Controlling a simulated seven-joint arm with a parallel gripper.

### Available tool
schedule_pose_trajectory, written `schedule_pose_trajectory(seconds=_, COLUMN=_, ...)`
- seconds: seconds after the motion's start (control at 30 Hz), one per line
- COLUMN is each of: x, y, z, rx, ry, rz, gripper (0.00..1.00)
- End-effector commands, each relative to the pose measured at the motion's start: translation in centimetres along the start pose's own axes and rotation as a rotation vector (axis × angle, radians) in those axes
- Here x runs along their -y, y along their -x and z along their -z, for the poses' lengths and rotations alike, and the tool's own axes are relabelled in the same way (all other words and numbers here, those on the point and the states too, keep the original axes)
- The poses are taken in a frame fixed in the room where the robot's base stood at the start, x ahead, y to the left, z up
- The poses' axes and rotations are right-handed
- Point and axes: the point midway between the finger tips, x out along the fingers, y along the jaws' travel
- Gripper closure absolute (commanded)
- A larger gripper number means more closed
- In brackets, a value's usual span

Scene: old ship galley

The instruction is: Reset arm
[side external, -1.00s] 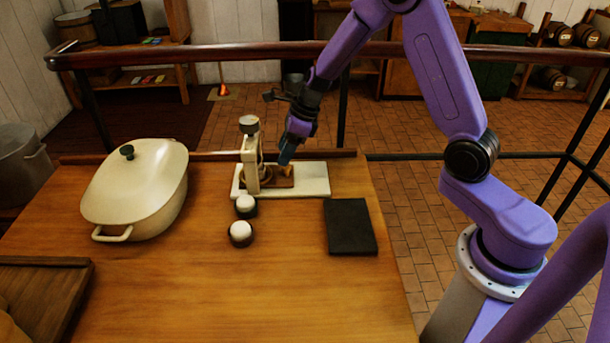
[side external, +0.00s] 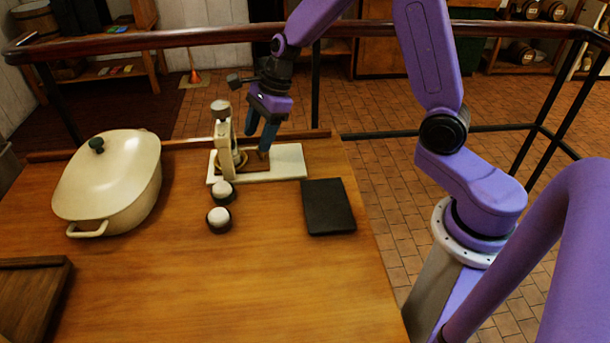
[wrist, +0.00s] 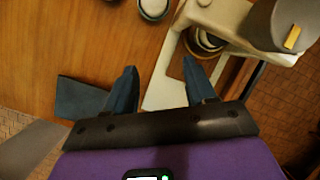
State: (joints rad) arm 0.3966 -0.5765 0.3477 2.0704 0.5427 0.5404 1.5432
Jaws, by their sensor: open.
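A cream lidded pot (side external: 112,180) stands at the left. Two small white-topped dark round pieces (side external: 221,191) (side external: 219,218) stand in front of the device. A black flat slab (side external: 328,207) lies right of them. A wooden tray (side external: 32,300) is at front left. The table's front middle is clear.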

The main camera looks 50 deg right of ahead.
Motion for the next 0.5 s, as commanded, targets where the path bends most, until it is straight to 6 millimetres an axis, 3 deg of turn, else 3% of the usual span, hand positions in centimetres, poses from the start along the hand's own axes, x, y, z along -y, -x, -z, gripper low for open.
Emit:
schedule_pose_trajectory(seconds=0.2, x=-7.3, y=2.2, z=-2.5, rx=-0.005, ry=0.598, rz=-0.099, gripper=0.45)
schedule_pose_trajectory(seconds=0.5, x=-16.8, y=5.5, z=-2.2, rx=0.013, ry=1.401, rz=-0.226, gripper=0.45)
